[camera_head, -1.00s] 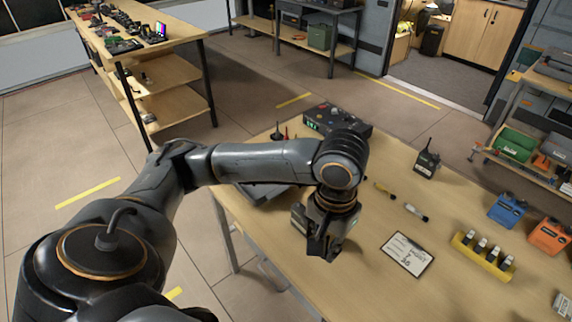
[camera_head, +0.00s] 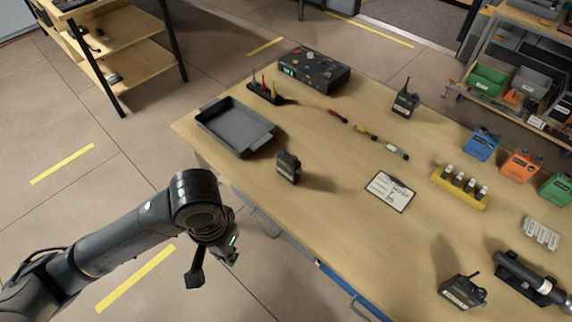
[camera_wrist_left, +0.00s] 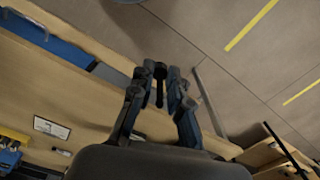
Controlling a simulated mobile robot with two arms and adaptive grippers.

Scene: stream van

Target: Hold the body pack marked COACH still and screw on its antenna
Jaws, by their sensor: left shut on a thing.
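My left gripper (camera_head: 214,268) is off the table's near-left edge, over the floor. In the left wrist view its fingers (camera_wrist_left: 160,98) are shut on a thin dark rod with a rounded end, which looks like the antenna (camera_wrist_left: 160,88). A black body pack with no visible antenna (camera_head: 288,168) stands upright on the table, apart from the gripper. Two other black packs with antennas stand at the back (camera_head: 405,102) and at the front right (camera_head: 462,291). I cannot read which one is marked COACH. My right gripper is not in view.
A grey tray (camera_head: 208,122) lies at the table's left, near a black case (camera_head: 314,70) and small tools. A clipboard (camera_head: 390,192), a yellow rack (camera_head: 458,199), coloured boxes and a dark cylinder on a cradle (camera_head: 520,282) are farther right. The table's front middle is clear.

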